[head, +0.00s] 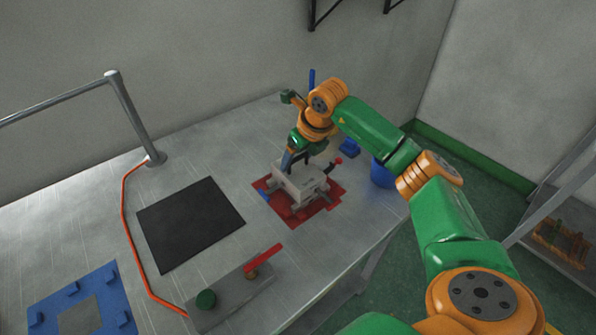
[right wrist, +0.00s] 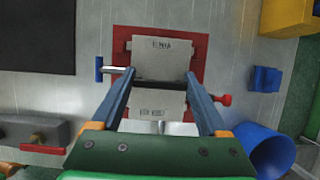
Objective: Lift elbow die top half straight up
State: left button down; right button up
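The elbow die (head: 312,185) is a pale grey block sitting on a red mat (head: 330,210) near the table's right edge. In the right wrist view its top (right wrist: 160,50) shows dark engraved lettering, with a dark strip across its middle. A blue-handled metal rod (right wrist: 98,68) sticks out on the left and a red knob (right wrist: 222,99) on the right. My right gripper (right wrist: 161,72) is low over the die, its two blue fingers apart, one at each side. Whether they press on the die is unclear. The gripper also shows in the head view (head: 290,160). My left gripper is not in view.
A blue bucket (head: 382,174) and a small blue block (head: 348,148) are close to the die. A black mat (head: 190,223) lies to its left. A grey fixture with a red lever (head: 262,258) stands in front. An orange cable (head: 126,228) runs across the table.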

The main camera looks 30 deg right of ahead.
grip_shut()
jog(key=shift+w, duration=0.1)
jog(key=shift+r, duration=0.1)
